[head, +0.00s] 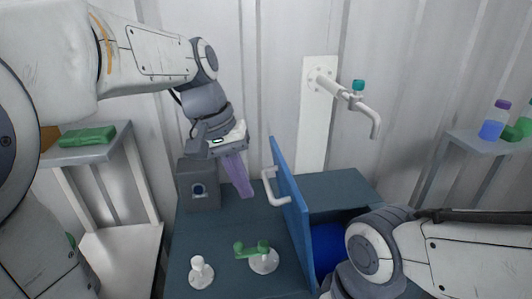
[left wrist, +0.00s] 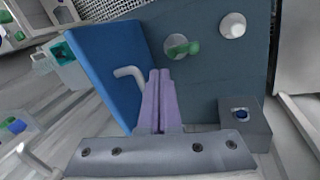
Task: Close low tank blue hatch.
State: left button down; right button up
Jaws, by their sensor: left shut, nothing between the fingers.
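The blue hatch (head: 291,200) stands upright, swung open on top of the low dark tank (head: 225,235). Its white handle (head: 268,187) is on its left face. To its right is the tank's opening with a bright blue inside (head: 328,247). My left gripper (head: 246,192) has purple fingers pressed together, empty, left of the handle and apart from it. In the left wrist view the shut fingers (left wrist: 160,76) point towards the tank, beside the hatch (left wrist: 105,65) and its handle (left wrist: 131,75). My right arm crosses the lower right of the head view; its gripper is not visible.
On the tank top are a green-handled valve (head: 262,258), a white knob (head: 201,272) and a grey box (head: 198,186). A white wall tap (head: 350,90) is behind. Side shelves hold a green item (head: 87,136) and bottles (head: 493,125).

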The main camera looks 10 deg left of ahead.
pick_arm(q)
jog(key=w+a+r+n+t+p, duration=0.1)
jog(key=w+a+r+n, duration=0.15)
jog(key=a+r, duration=0.4)
jog(key=w+d+f+p, duration=0.2)
jog(key=d+f, duration=0.4)
jog(key=f, duration=0.3)
jog(key=shift+w+d+p, duration=0.4)
jog(key=shift+w, duration=0.25)
pick_arm(e)
jog(key=shift+r, duration=2.4)
